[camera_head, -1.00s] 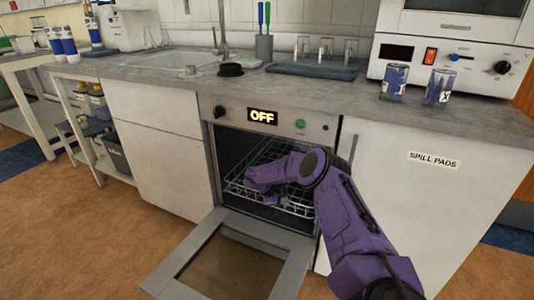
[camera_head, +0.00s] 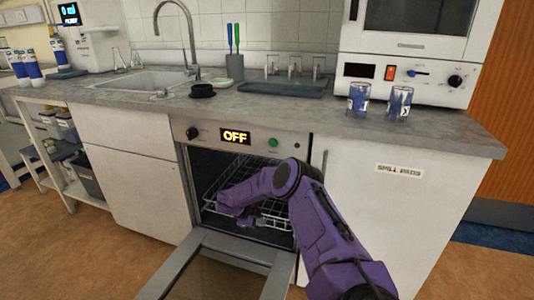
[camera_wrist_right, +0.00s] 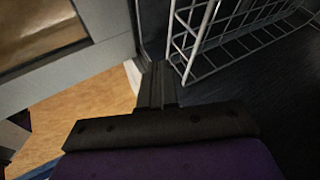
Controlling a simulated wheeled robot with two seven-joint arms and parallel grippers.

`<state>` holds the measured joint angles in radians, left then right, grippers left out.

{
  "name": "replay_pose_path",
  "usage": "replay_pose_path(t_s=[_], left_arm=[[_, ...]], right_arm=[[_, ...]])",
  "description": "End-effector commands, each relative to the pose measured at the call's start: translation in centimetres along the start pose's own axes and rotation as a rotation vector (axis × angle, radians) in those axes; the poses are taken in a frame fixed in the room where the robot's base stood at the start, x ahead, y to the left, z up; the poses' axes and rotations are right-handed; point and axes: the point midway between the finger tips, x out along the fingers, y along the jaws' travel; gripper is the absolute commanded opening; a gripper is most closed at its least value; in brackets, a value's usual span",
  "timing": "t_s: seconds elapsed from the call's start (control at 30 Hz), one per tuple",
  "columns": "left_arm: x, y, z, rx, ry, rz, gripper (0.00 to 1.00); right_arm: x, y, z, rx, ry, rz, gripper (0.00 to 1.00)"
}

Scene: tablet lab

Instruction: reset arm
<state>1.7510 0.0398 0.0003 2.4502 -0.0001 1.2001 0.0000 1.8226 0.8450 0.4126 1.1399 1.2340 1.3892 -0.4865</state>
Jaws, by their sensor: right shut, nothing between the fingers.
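My right arm, purple, reaches from the lower right of the head view into the open washer-like appliance (camera_head: 250,160). Its panel reads OFF. My right gripper (camera_head: 256,221) is low in the opening by the wire rack (camera_head: 222,183), partly hidden by the purple wrist. In the right wrist view its dark fingers (camera_wrist_right: 156,85) are together with nothing between them. They are beside the rack (camera_wrist_right: 190,50) and close to the door's hinge side. I cannot tell whether they touch either. The dropped door (camera_head: 190,262) lies open in front. My left gripper is not in view.
The counter (camera_head: 290,112) above holds a sink (camera_head: 150,82), a dark tray (camera_head: 280,88), two blue-patterned beakers (camera_head: 358,98) and a white oven (camera_head: 410,60). A cabinet (camera_head: 400,210) stands right of the opening. Open floor (camera_head: 490,270) lies at lower right.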

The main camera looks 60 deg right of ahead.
Motion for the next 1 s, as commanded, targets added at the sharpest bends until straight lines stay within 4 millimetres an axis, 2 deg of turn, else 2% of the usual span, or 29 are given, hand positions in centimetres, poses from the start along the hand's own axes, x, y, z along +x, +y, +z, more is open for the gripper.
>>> replay_pose_path(t_s=[0.03, 0.1, 0.2, 0.33, 0.47, 0.77, 0.87, 0.97, 1.0], left_arm=[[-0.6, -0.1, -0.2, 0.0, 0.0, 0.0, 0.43], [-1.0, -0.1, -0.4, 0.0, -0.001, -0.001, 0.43], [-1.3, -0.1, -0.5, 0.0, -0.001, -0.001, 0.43], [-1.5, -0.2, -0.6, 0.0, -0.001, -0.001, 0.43], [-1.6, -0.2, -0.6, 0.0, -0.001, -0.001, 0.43], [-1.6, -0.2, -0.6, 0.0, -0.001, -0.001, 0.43], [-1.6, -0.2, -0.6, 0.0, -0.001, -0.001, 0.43], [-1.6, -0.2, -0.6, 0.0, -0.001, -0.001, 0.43], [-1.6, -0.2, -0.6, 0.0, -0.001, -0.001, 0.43]], right_arm=[[-2.3, -0.6, 0.1, 0.004, -0.011, -0.006, 0.0], [-4.2, -0.5, 0.2, 0.004, -0.011, -0.006, 0.0], [-6.4, -0.4, 0.1, 0.005, -0.008, -0.003, 0.0], [-8.2, -0.3, 0.0, 0.007, -0.005, -0.001, 0.0], [-9.0, -0.2, 0.0, 0.007, -0.005, 0.0, 0.0], [-9.0, -0.2, 0.0, 0.016, -0.005, 0.001, 0.0], [-8.9, -0.6, 0.6, 0.023, -0.031, -0.077, 0.0], [-8.7, 2.4, 2.2, -0.165, -0.074, -0.27, 0.0], [-8.8, 4.7, 3.1, -0.289, -0.101, -0.362, 0.0]])
